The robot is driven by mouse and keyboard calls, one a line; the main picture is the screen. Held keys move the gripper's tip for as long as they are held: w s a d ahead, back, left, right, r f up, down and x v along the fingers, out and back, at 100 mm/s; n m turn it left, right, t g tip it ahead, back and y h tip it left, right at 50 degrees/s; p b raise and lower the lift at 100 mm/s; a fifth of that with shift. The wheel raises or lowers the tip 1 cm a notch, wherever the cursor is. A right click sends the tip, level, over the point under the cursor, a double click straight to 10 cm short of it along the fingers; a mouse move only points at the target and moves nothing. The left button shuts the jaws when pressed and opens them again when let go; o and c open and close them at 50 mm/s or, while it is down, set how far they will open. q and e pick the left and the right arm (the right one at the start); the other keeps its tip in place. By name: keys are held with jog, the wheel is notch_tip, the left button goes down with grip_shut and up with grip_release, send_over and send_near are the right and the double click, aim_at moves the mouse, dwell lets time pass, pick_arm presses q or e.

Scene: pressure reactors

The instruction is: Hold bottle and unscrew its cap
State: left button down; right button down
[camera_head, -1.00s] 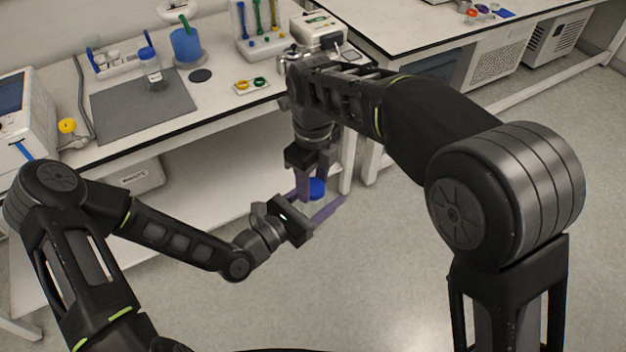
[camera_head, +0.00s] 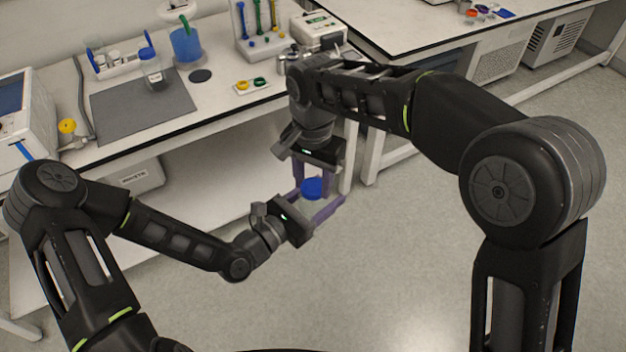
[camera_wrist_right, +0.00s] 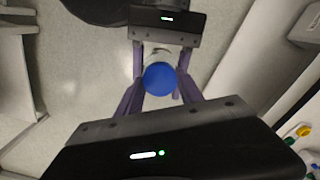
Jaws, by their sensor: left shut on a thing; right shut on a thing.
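A bottle with a blue cap (camera_head: 312,187) is held in the air in front of the bench. Its clear body is mostly hidden by fingers in the head view; a small part of the bottle (camera_wrist_right: 158,56) shows beyond the cap in the right wrist view. My left gripper (camera_head: 322,208) comes from the lower left and is shut on the bottle. My right gripper (camera_head: 313,180) comes from above and is shut on the cap. In the right wrist view the purple fingers of both grippers flank the blue cap (camera_wrist_right: 160,79).
A blue beaker (camera_head: 186,45), a pipette stand (camera_head: 262,45) and a small tray with rings (camera_head: 250,86) are also there. Open floor lies below the grippers.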

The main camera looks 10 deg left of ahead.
jog(key=n, duration=0.5)
jog(key=shift+n, duration=0.3)
jog(key=n, duration=2.8)
